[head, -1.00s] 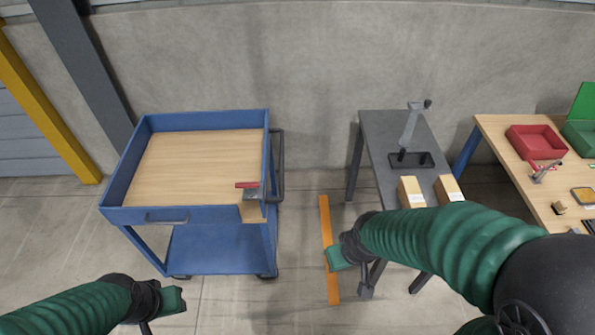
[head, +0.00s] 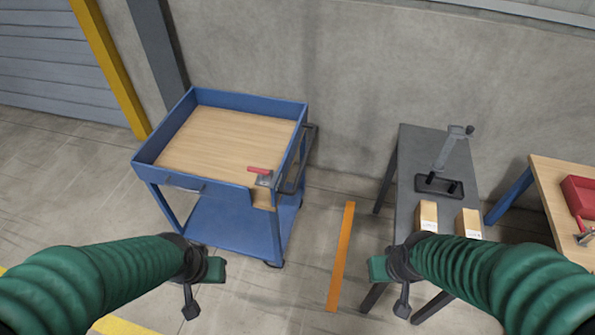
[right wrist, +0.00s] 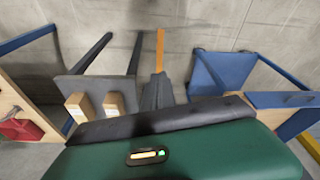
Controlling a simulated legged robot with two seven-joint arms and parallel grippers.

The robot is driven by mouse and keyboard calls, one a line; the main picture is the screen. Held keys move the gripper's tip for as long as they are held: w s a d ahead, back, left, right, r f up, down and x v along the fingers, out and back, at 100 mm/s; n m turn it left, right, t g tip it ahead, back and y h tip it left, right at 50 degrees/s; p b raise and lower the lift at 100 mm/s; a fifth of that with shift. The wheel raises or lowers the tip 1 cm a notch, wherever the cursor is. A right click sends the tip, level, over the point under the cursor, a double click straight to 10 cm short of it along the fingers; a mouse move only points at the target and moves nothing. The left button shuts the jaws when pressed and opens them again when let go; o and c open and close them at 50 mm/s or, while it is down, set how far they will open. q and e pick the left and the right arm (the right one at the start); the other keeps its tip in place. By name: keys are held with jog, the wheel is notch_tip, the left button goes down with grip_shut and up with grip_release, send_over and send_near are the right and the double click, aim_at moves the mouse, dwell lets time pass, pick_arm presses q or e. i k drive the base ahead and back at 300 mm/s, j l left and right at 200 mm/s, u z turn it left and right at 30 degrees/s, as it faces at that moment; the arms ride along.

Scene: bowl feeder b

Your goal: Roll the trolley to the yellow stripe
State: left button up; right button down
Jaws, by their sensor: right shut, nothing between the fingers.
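The blue trolley (head: 222,188) stands upright on the floor at centre left in the head view, with a wooden top and a dark handle (head: 298,165) on its right side. It also shows at the right of the right wrist view (right wrist: 222,72). An orange-yellow stripe (head: 341,256) lies on the floor to its right, apart from it. My left gripper (head: 190,306) is in front of the trolley; its fingers are too unclear to tell their state. My right gripper (head: 402,306) is right of the stripe, shut and empty; its fingers also show in the right wrist view (right wrist: 158,92).
A grey table (head: 408,185) with a black stand and two boxes (head: 427,217) is at the right, close to my right arm. A wooden bench (head: 548,190) with a red bin (head: 580,198) is farther right. Yellow floor marking (head: 122,326) shows at lower left. A concrete wall runs behind.

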aim_at(216, 134)
jog(key=i+l+u, duration=0.65)
jog(key=i+j, duration=0.05)
jog(key=i, duration=0.1)
